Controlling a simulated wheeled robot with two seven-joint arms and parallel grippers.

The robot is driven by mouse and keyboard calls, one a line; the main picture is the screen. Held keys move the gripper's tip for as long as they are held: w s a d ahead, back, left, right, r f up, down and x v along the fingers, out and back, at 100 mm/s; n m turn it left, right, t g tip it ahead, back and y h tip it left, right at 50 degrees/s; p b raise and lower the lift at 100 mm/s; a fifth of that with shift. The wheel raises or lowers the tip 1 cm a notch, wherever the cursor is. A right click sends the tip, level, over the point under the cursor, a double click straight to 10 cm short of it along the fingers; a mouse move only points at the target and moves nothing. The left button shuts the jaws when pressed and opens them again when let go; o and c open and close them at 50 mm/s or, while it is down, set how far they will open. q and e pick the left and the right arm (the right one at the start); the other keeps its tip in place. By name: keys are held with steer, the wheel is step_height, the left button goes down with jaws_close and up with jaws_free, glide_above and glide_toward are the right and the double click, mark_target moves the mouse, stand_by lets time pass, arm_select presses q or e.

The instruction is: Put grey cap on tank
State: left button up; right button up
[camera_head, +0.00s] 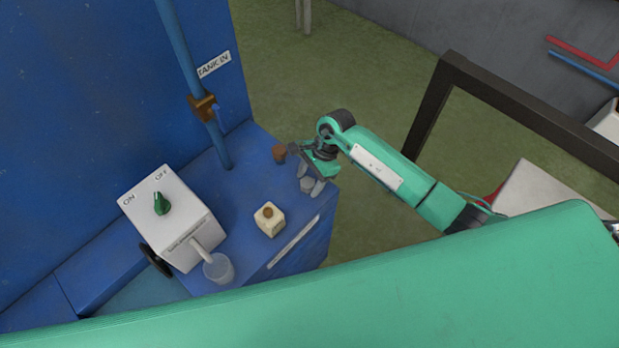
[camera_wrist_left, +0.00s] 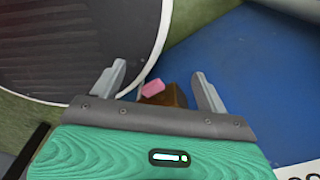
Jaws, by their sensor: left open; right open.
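A small grey piece (camera_head: 307,185), which looks like the grey cap, sits at the right corner of the blue bench top. My right gripper (camera_head: 310,178) is open with its fingers around or just above this piece; I cannot tell if they touch it. Which object is the tank is unclear; a "TANK IN" label (camera_head: 214,65) is on the blue wall beside a blue pipe. My left gripper (camera_wrist_left: 158,84) is open in the left wrist view. A brown block (camera_wrist_left: 165,97) with a pink piece (camera_wrist_left: 153,87) shows between or beyond its fingers.
On the blue bench (camera_head: 240,180) stand a white box with a green knob (camera_head: 161,203), a clear cup (camera_head: 218,268), a cream block with a brown top (camera_head: 269,220) and a small brown piece (camera_head: 279,152). A dark frame (camera_head: 520,108) stands at right. A dark white-rimmed disc (camera_wrist_left: 75,45) is near my left gripper.

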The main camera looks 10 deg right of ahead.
steer(key=b+v, duration=0.3)
steer(key=v, duration=0.8)
steer(key=shift+r+b, duration=0.35)
steer(key=shift+r, duration=0.05)
steer(key=shift+d, duration=0.1)
